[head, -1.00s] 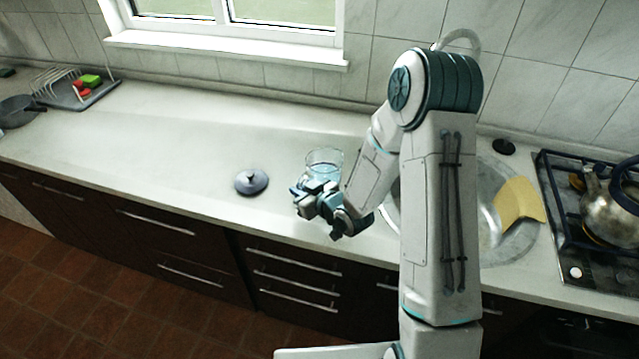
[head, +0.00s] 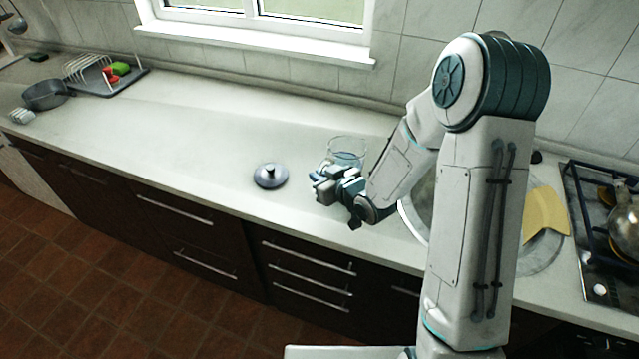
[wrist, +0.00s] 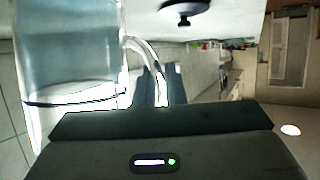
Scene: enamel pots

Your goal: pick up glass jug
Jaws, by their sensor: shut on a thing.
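The glass jug (head: 347,148) is clear and stands at my gripper, over the counter, partly hidden behind it in the head view. In the wrist view the jug (wrist: 70,60) fills the left side, with its curved handle reaching to the right. My gripper (head: 322,184) is beside the jug on its near side. In the wrist view the two dark fingers (wrist: 160,84) are close together at the handle, shut on it. Whether the jug's base touches the counter is hidden.
A dark round lid (head: 270,176) with a knob lies on the counter left of the jug. A sink with a yellow cloth (head: 546,212) and a stove with a kettle (head: 624,222) are to the right. A dish rack (head: 88,70) and a pan (head: 46,95) are far left. The middle-left counter is clear.

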